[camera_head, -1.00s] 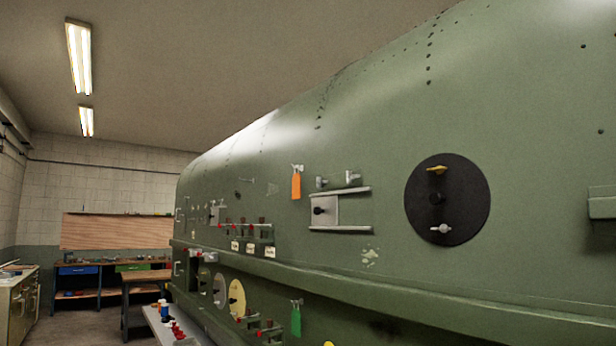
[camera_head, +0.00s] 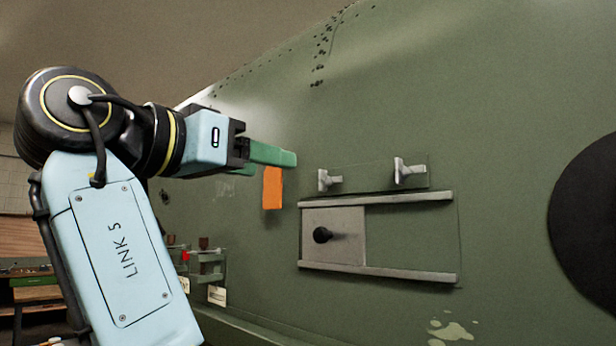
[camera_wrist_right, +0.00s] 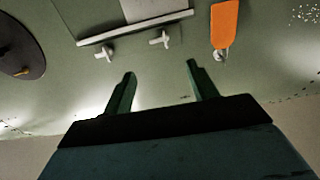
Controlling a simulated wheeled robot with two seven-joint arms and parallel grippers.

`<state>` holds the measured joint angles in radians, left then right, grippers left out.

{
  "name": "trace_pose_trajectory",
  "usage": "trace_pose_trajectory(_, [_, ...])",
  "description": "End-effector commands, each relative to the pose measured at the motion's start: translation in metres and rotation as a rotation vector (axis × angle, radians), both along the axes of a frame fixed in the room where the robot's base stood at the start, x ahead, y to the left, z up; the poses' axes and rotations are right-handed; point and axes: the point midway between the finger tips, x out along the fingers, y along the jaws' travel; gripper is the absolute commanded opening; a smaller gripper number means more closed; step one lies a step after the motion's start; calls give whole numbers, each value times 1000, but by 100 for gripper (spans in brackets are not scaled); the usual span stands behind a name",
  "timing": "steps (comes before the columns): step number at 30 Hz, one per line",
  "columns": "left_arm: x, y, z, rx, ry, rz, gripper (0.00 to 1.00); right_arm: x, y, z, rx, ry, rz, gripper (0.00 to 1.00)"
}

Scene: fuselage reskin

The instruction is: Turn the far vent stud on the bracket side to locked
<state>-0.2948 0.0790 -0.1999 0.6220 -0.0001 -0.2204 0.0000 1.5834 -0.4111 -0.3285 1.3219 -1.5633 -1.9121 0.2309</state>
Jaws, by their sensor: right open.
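Two light grey wing studs sit side by side on a small plate above a sliding panel on the green wall. In the head view the left stud (camera_head: 329,180) is closer to the orange tag, and the right stud (camera_head: 408,170) is closer to the dark disc. Both also show in the right wrist view, one ahead of the fingers (camera_wrist_right: 160,40) and one to the left (camera_wrist_right: 104,54). My right gripper (camera_head: 274,160) is open and empty, left of both studs in the head view. Its green fingers (camera_wrist_right: 161,70) stand apart in the wrist view, touching neither stud. My left gripper is out of view.
An orange tag (camera_head: 272,190) hangs close by my right fingers, its top hidden. The grey sliding panel (camera_head: 345,222) with a black knob lies between two rails. A dark disc (camera_head: 590,220) is at the right edge. Small brackets (camera_head: 208,268) stick out lower left.

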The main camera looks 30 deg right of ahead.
Motion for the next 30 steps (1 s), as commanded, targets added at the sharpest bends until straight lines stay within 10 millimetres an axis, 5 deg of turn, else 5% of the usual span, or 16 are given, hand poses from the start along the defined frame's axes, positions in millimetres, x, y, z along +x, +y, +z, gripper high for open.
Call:
trace_pose_trajectory(7, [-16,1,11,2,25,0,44,17,-46,-1,3,6,-1,58])
trace_pose_trajectory(16, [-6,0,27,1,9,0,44,36,-100,0,-1,6,-2,58])
trace_pose_trajectory(30, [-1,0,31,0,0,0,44,42,-118,-1,-2,6,0,58])
